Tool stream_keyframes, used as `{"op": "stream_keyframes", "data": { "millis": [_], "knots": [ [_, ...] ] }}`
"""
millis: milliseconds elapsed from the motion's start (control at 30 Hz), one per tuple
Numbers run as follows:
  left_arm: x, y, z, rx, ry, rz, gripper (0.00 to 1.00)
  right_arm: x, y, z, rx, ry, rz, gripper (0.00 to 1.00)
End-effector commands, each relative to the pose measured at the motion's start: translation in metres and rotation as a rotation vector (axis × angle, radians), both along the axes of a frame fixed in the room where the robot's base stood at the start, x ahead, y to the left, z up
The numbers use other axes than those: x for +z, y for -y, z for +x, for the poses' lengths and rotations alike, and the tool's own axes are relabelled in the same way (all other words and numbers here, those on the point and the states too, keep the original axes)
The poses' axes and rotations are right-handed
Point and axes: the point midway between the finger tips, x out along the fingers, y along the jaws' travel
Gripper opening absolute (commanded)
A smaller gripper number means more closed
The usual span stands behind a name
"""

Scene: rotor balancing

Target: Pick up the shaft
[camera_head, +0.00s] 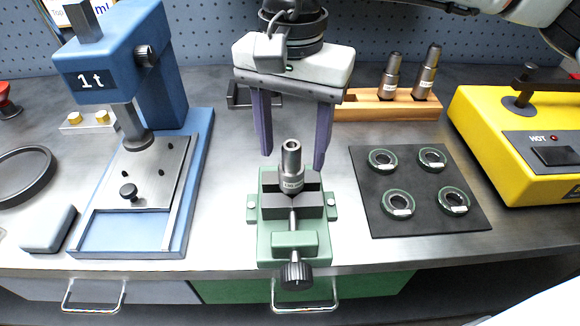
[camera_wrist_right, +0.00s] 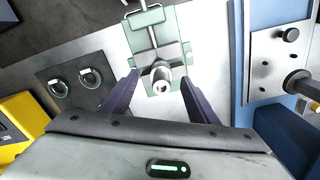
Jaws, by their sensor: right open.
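A grey metal shaft (camera_head: 291,165) stands upright in the jaws of a small green vise (camera_head: 294,243) at the middle of the bench. It has a hollow top and a label. It also shows end-on in the right wrist view (camera_wrist_right: 161,74). My right gripper (camera_head: 293,161) points down over the vise, open, with one purple finger on each side of the shaft's upper part. Gaps show between the fingers and the shaft; nothing is held. Two similar shafts (camera_head: 391,77) stand in a wooden rack (camera_head: 385,105) behind. My left gripper is not in view.
A blue press (camera_head: 160,60) marked "1t" stands left of the vise. A dark mat (camera_head: 416,218) with several green-edged rings lies to the right. A yellow device (camera_head: 490,120) marked "HOT" is at far right. Bare bench shows beside the vise.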

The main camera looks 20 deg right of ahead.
Motion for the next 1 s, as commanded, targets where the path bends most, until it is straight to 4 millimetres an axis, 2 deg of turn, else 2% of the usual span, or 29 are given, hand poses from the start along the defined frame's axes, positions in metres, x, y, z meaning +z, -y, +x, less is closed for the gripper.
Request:
{"op": "stream_keyframes", "data": {
  "millis": [167, 400, 500, 700, 767, 1000],
  "knots": [
    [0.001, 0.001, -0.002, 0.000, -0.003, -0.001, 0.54, -0.014, 0.000, 0.001, 0.000, -0.002, -0.001, 0.54],
    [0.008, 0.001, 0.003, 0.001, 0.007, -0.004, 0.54, -0.049, 0.001, 0.003, 0.000, -0.001, 0.000, 0.54],
    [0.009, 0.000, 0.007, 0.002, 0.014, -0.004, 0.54, -0.055, 0.001, 0.003, 0.000, -0.001, 0.001, 0.54],
    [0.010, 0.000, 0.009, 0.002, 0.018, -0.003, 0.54, -0.057, 0.000, 0.003, 0.000, 0.001, 0.001, 0.54],
    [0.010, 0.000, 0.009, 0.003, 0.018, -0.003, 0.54, -0.056, 0.000, 0.003, 0.000, 0.001, 0.001, 0.47],
    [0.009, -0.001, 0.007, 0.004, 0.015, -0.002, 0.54, -0.056, 0.001, 0.004, 0.000, 0.001, 0.001, 0.07]
  ]
}}
